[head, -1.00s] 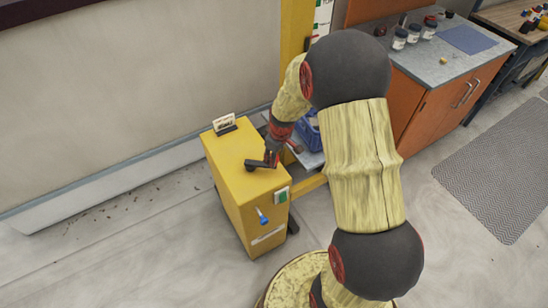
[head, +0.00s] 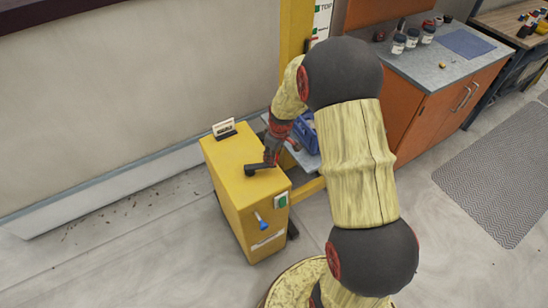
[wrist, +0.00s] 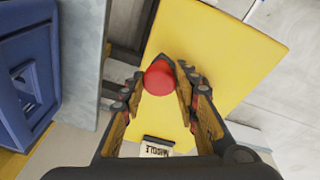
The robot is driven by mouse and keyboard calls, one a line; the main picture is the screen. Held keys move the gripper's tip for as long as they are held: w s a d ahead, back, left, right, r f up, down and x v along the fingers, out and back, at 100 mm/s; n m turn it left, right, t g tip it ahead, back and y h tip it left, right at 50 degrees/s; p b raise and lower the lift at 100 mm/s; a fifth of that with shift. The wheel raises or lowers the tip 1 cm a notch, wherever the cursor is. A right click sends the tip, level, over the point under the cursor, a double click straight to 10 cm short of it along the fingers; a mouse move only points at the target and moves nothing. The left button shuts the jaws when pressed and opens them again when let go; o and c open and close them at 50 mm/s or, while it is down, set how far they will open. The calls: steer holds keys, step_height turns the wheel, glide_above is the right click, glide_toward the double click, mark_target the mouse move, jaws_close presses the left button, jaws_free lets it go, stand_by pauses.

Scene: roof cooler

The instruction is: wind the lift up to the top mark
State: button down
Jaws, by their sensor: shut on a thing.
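The lift's yellow winding box (head: 228,160) stands left of centre in the head view, and its top fills much of the wrist view (wrist: 245,60). A dark crank (head: 256,169) lies over its top. The crank's red knob (wrist: 158,78) sits between the fingers of my gripper (wrist: 160,88), which is shut on it. In the head view my gripper (head: 272,156) is above the box top, partly hidden by my wrist. The yellow mast (head: 293,40) carries a white scale (head: 322,20) with a green mark labelled TOP. The grey platform (head: 310,160) is low beside the box, mostly hidden by my arm.
A blue crate (head: 303,131) is on the platform; it also shows in the wrist view (wrist: 30,75). A small sign (head: 223,128) stands on the box's back edge. A blue-tipped lever (head: 263,224) is on its front. An orange cabinet (head: 435,100) stands right. Floor left is clear.

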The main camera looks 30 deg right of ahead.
steer(key=shift+w+d+r, duration=0.15)
steer(key=shift+w, duration=0.25)
steer(key=shift+w+d+r, duration=0.1)
steer(key=shift+w+d, duration=0.05)
steer(key=shift+w, duration=0.25)
steer(key=shift+w+d, duration=0.15)
steer(key=shift+w, duration=0.85)
